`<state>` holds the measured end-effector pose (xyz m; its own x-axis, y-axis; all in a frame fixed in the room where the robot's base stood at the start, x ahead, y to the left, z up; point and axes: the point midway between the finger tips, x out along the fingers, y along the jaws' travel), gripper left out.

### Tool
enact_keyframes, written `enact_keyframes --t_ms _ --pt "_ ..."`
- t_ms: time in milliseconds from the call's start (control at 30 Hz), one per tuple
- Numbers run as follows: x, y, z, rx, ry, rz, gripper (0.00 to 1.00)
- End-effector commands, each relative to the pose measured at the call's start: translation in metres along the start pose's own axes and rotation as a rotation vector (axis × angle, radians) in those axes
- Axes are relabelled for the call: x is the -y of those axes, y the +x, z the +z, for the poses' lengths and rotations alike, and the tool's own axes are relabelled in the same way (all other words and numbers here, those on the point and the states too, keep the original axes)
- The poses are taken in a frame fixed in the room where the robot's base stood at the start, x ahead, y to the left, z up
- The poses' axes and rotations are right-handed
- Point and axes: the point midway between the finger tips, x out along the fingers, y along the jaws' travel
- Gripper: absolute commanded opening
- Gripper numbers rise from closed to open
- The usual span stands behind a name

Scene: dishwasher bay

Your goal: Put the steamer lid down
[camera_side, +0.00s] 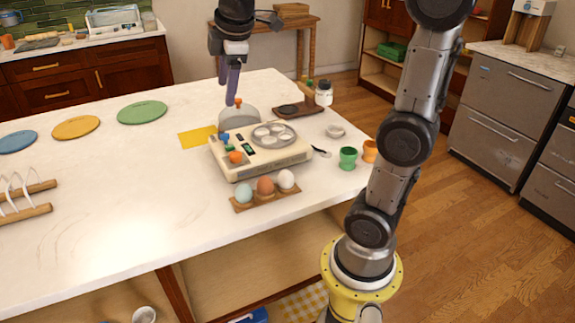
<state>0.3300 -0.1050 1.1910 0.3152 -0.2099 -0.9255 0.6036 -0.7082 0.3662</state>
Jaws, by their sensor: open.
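The steamer lid (240,120) is a pale, see-through dome with an orange knob (238,102) on top. It appears upright just behind the cream egg steamer (262,157), at the right end of the yellow mat (193,138). Its lower edge is partly hidden by the steamer, so I cannot tell what it rests on. My gripper (231,102) points down at the knob, with open fingers close to it; I cannot tell whether they touch. The steamer's round egg tray (273,134) is uncovered.
An egg holder (264,198) with blue, brown and white eggs stands in front of the steamer. Green (348,158) and orange (370,151) egg cups, a spoon (321,151) and a small dish (335,131) lie right. Plates (142,112) and open counter are left.

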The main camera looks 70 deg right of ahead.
Motion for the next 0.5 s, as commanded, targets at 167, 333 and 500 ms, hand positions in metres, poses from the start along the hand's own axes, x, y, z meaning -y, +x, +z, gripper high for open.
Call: enact_keyframes --t_ms 167,333,500 --pt "0.088 -0.01 0.017 -0.108 0.284 -0.021 0.66" --pt "0.158 -0.001 0.039 -0.188 0.544 -0.074 0.66" --pt "0.2 0.013 0.055 -0.226 0.713 -0.122 0.66"
